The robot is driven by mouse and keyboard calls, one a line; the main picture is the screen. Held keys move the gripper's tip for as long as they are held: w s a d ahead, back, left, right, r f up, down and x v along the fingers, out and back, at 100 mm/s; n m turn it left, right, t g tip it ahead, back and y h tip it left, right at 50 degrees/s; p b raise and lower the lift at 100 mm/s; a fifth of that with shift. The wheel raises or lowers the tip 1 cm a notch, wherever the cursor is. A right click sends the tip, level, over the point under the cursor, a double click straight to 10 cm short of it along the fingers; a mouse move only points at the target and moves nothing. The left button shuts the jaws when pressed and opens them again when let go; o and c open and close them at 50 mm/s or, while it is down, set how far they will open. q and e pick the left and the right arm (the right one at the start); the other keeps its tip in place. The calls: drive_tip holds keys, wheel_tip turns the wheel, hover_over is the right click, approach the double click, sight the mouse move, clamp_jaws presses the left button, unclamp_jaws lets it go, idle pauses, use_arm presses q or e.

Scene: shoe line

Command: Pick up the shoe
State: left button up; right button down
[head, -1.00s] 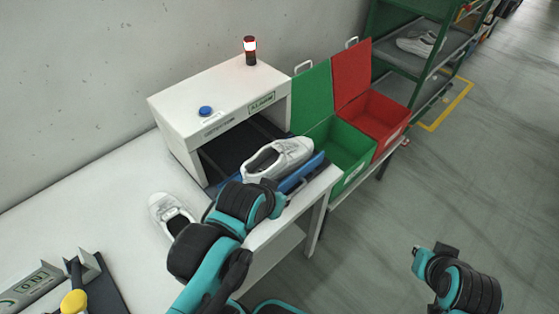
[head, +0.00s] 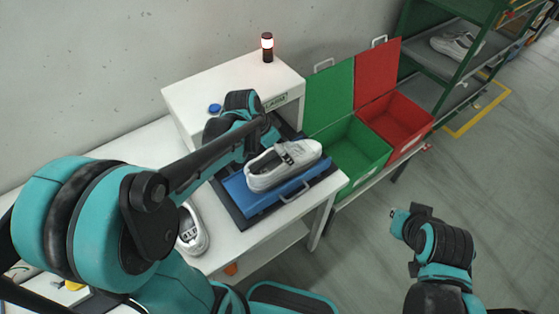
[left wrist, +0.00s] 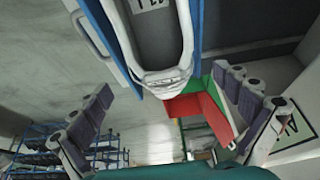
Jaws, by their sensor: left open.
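A white shoe (head: 283,166) lies on a blue tray (head: 234,186) at the mouth of the white machine. My left arm reaches over from the left, and its wrist is just behind the shoe; the fingers are mostly hidden in the head view. In the left wrist view my left gripper (left wrist: 162,84) is open. One end of the shoe (left wrist: 152,55) shows at the top middle, between the two spread fingers and apart from both. A second white shoe (head: 194,228) lies on the white table, partly behind my left arm. My right gripper cannot be made out.
A green bin (head: 350,150) and a red bin (head: 397,118), lids open, stand right of the tray. The white machine (head: 190,92) with a signal lamp (head: 267,47) stands behind it. A green rack (head: 410,50) is at upper right, with open floor before it.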

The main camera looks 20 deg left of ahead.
sight(266, 172)
use_arm(q)
drive_tip(key=shift+b+x, duration=0.3)
drive_tip(key=shift+x, duration=0.75)
drive_tip(key=b+x, duration=0.2)
drive_tip(key=x, duration=0.3)
drive_tip(key=shift+a, duration=0.2)
drive_tip(key=shift+s+r, duration=0.1)
drive_tip(key=c, duration=1.4)
